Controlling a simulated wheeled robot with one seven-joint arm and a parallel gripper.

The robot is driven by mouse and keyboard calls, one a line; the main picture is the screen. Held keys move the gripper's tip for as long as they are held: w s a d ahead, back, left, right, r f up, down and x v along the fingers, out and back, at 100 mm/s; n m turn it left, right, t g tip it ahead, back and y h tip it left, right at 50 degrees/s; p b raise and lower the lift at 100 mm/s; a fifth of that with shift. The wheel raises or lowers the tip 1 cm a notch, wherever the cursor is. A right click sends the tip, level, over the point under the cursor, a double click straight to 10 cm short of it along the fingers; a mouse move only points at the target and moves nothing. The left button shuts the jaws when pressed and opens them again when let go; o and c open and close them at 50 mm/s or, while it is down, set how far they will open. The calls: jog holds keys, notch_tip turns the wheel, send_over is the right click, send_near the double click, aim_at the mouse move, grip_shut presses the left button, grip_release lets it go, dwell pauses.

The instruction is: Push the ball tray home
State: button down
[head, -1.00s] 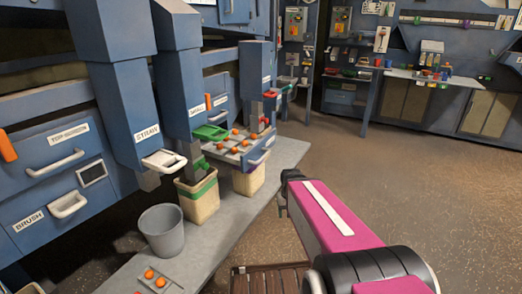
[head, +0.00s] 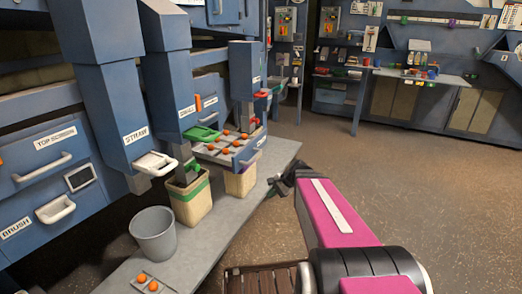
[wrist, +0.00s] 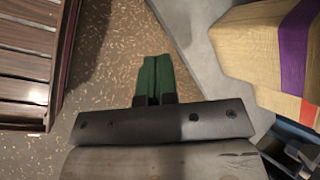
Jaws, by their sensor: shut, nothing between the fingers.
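The ball tray (head: 246,157) stands drawn out from the blue cabinet in the head view, with several orange balls (head: 225,141) on its grey top. A label and a pale handle are on its front. My gripper (head: 272,187) is low and to the right of the tray, at the bench's edge, apart from the tray. In the wrist view its green fingers (wrist: 155,78) are together and empty, above the floor beside the bench. The ball tray's top is not seen in the wrist view.
A cream bin with a purple band (head: 241,181) stands under the tray; it is large in the wrist view (wrist: 265,60). A green-banded bin (head: 190,202) and a grey bucket (head: 153,234) stand on the grey bench (head: 215,235). A slatted wooden thing (wrist: 28,60) is at left. Floor at right is clear.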

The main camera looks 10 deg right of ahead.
jog(key=w+d+r+m+t+y, duration=0.3)
jog(key=w+d+r+m+y, duration=0.15)
jog(key=w+m, duration=0.3)
jog(key=m+t+y, duration=0.3)
jog(key=m+t, duration=0.2)
jog(key=m, duration=0.2)
send_near(257, 147)
jog(key=x, duration=0.7)
jog(key=shift+a, duration=0.25)
